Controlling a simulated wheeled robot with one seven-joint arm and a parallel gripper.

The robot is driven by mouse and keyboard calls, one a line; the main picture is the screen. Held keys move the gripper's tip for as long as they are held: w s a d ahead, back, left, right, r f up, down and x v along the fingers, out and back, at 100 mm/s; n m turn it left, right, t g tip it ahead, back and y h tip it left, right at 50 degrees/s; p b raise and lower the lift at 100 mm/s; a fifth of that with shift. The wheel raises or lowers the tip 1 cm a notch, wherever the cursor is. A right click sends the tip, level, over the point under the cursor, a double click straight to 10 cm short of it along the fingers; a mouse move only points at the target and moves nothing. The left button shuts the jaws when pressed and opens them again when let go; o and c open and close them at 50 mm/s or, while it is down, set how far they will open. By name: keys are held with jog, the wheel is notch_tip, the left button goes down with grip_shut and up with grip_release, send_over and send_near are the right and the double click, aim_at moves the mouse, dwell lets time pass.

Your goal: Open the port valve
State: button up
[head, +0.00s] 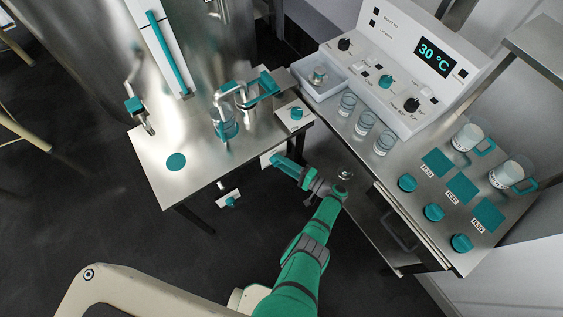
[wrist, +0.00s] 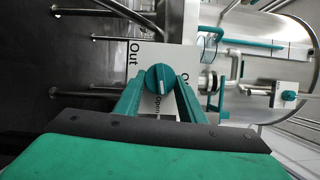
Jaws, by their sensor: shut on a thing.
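My gripper (wrist: 161,88) is shut on a round teal knob (wrist: 160,76) in the wrist view, with one finger on each side of it. The knob sits on a white plate (wrist: 134,62) marked "Out", with a partly covered "Open" label below right. A short pale mark shows on the knob's lower face. In the head view my gripper (head: 283,165) is at a white plate (head: 266,159) just below the right front edge of the steel table. The knob is hidden there by my fingers. I cannot tell whether the knob is turned to Open.
The steel table (head: 160,190) carries a glass beaker (head: 226,128) under a bent pipe. Another white box with a teal knob (head: 296,113) is at its right corner, and one hangs below its front edge (head: 230,201). The right bench holds glasses (head: 365,121) and a control panel (head: 395,65).

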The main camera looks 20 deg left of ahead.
jog(key=shift+m+y, duration=0.3)
jog(key=shift+m, duration=0.9)
jog(key=o, duration=1)
jog(key=shift+f, duration=0.1)
jog(key=shift+o, duration=0.2)
jog(key=shift+o, duration=0.2)
jog(key=shift+s+r, duration=0.15)
jog(key=shift+r, duration=1.5)
jog(key=o, duration=0.6)
jog(key=r, duration=0.1)
jog(key=s+r, duration=0.2)
jog(key=shift+s+d+r, duration=0.2)
jog(key=shift+d+r, duration=0.05)
jog(key=shift+d, duration=0.1)
jog(key=shift+s+d+r, duration=0.2)
jog(key=shift+s+r, duration=0.4)
jog(key=shift+s+d+r, duration=0.2)
jog(key=shift+s+r, duration=0.35)
jog(key=shift+r, duration=0.05)
jog(key=c, duration=0.6)
jog(key=s+r, duration=0.1)
jog(key=s, duration=0.2)
jog(key=s+d+r, duration=0.1)
jog(key=s, duration=0.1)
jog(key=s+d+r, duration=0.1)
jog(key=s+r, duration=0.1)
jog(key=s, duration=0.1)
jog(key=shift+s, duration=0.3)
jog(key=shift+c, duration=0.2)
